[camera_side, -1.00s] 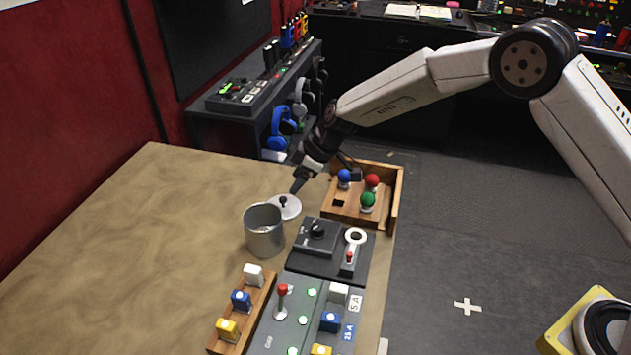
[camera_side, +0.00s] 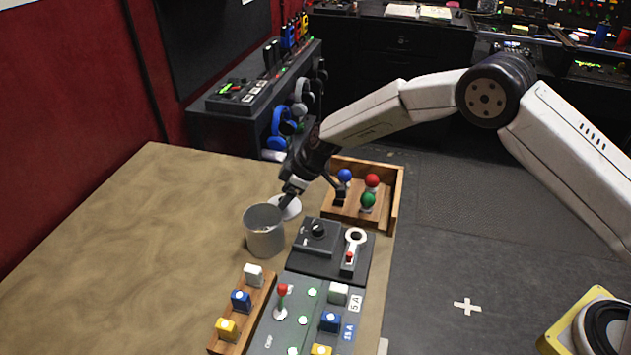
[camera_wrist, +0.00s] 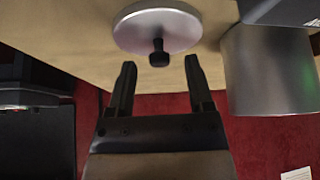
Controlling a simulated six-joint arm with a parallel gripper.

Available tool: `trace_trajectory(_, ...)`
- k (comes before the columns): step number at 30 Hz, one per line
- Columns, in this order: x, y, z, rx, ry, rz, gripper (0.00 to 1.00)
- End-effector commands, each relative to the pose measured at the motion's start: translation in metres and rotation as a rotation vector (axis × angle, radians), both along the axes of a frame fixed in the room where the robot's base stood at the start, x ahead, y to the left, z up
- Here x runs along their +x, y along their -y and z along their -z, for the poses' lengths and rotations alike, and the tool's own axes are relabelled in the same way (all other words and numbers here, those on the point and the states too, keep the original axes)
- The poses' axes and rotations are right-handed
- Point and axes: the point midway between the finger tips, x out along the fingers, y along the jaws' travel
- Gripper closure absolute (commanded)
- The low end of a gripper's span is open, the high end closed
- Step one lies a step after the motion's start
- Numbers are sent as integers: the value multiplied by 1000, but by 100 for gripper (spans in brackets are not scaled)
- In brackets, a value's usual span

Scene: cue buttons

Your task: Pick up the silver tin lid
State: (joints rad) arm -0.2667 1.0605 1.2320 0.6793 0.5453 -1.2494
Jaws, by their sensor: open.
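The silver tin lid (camera_side: 291,208) lies flat on the table behind the tin, partly hidden by my gripper in the side view. In the wrist view the lid (camera_wrist: 157,27) is a silver disc with a black knob (camera_wrist: 159,53). My gripper (camera_side: 283,203) is low over the lid. In the wrist view its two fingers (camera_wrist: 160,72) are apart, with the knob just beyond their tips and nothing between them. The open silver tin (camera_side: 264,236) stands beside the lid; it also shows in the wrist view (camera_wrist: 270,75).
A wooden tray (camera_side: 395,190) with blue, red and green knobs stands right of the lid. A dark control box (camera_side: 316,238) and a lever panel are in front. A wooden rack with white, blue and yellow buttons (camera_side: 240,300) is nearer. The table's left side is clear.

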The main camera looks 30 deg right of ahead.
Motion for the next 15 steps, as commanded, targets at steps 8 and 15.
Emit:
trace_trajectory(8,3,-4,9,-1,1,1,33)
trace_trajectory(15,3,-4,9,-1,1,1,33)
